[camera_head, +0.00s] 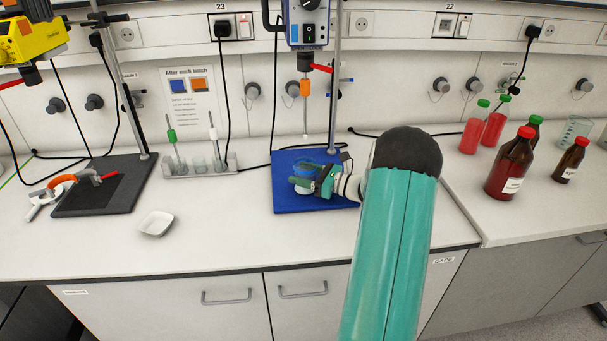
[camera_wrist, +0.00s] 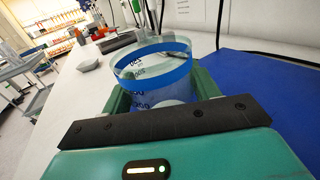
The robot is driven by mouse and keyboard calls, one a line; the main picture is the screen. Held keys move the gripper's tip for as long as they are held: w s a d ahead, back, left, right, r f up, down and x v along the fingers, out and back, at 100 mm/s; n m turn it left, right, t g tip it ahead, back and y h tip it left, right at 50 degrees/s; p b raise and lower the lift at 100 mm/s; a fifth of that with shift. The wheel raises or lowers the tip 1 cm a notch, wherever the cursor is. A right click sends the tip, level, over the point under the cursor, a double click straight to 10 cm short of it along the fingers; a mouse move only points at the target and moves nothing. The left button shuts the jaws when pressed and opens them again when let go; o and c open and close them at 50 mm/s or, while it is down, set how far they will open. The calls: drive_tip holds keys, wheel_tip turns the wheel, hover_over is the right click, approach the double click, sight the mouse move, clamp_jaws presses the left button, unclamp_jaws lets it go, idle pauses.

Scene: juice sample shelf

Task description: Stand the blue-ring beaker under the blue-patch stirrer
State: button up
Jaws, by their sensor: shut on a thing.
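The blue-ring beaker (camera_wrist: 152,72) is clear glass with a blue band near its rim. It sits upright between the green fingers of my gripper (camera_wrist: 158,88) in the wrist view. In the head view my gripper (camera_head: 312,180) is low over the blue mat (camera_head: 290,203), largely hiding the beaker. A stirrer with a blue-sided body (camera_head: 308,25) is on a stand above the mat. Its thin shaft, with an orange piece (camera_head: 305,88), hangs down above the gripper area. I cannot tell whether the beaker's base touches the mat.
A yellow stirrer (camera_head: 35,40) stands at left over a dark mat (camera_head: 100,190) holding an orange-and-white item. A rack (camera_head: 200,168) and a white dish (camera_head: 157,223) are on the bench. The front bench is mostly clear.

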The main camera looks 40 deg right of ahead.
drive_tip(key=shift+f, duration=0.15)
drive_tip(key=o, duration=1.2)
drive_tip(key=shift+s, duration=0.1)
drive_tip(key=v, duration=1.1)
drive_tip(key=shift+s+d, duration=0.2)
drive_tip(key=shift+s, duration=0.15)
